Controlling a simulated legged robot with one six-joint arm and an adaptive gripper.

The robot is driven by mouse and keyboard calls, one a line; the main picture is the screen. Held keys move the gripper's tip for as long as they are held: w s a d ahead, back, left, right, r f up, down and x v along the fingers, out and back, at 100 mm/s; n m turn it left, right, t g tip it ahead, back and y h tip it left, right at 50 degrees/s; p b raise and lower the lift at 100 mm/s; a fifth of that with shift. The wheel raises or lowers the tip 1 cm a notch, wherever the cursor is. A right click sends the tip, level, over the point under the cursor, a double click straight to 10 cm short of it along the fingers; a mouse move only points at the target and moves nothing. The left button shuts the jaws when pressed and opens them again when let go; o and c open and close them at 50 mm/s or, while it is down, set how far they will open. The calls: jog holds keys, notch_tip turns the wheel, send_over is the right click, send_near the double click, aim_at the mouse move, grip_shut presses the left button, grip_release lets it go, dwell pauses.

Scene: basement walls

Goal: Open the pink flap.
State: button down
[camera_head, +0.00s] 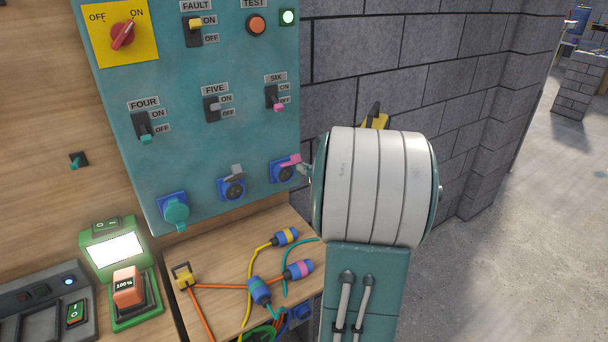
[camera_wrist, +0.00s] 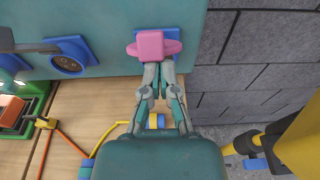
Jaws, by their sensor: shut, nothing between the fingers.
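The pink flap (camera_head: 291,160) is on the rightmost blue socket (camera_head: 276,176) at the bottom of the teal panel. In the head view it stands out from the socket, and part of the dark socket face shows below it, so it looks at least partly raised. In the wrist view the pink flap (camera_wrist: 152,45) hides most of its socket. My gripper (camera_wrist: 158,68) is shut and empty, its fingertips at the flap's lower edge; I cannot tell whether they touch. In the head view my gripper (camera_head: 304,173) is small and partly hidden by my arm.
A socket with a raised grey flap (camera_head: 236,170) and one with a shut teal flap (camera_head: 175,211) sit to the left. Coloured plugs and cables (camera_head: 260,290) lie on the wooden shelf below. A grey block wall (camera_head: 400,60) stands close on the right.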

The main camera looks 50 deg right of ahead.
jog(key=shift+w+a+r, duration=0.15)
jog(key=shift+w+r, duration=0.05)
jog(key=shift+r, duration=0.35)
jog(key=shift+f, duration=0.1)
